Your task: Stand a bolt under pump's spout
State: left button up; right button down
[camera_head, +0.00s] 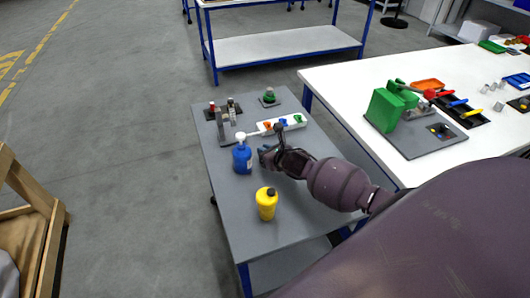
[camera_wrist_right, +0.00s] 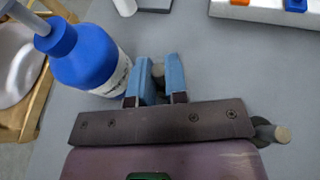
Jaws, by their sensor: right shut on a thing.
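The pump is a blue bottle (camera_head: 242,158) standing on the grey table, with a pale spout (camera_head: 254,133) reaching right from its top. In the right wrist view the blue bottle (camera_wrist_right: 88,62) is close on the left of the fingers, and its pale pump neck runs out at the upper left. My right gripper (camera_head: 265,154) is just right of the bottle. In its wrist view the blue fingers (camera_wrist_right: 157,82) are shut on a small grey bolt (camera_wrist_right: 158,71). The bolt's lower end is hidden, so I cannot tell whether it touches the table. My left gripper is not in view.
A yellow bottle (camera_head: 267,204) stands nearer on the grey table (camera_head: 228,203). A white tray (camera_head: 284,125) with coloured pieces lies behind the gripper. Fixtures (camera_head: 224,108) stand at the back. A white table (camera_head: 345,80) with a green device (camera_head: 388,108) is on the right.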

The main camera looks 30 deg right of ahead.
jog(key=shift+f, duration=0.2)
jog(key=shift+f, duration=0.15)
jog(key=c, duration=1.1)
grip_release()
jog(key=shift+r, duration=0.25)
jog(key=v, duration=1.2)
jog(key=shift+p, duration=0.4)
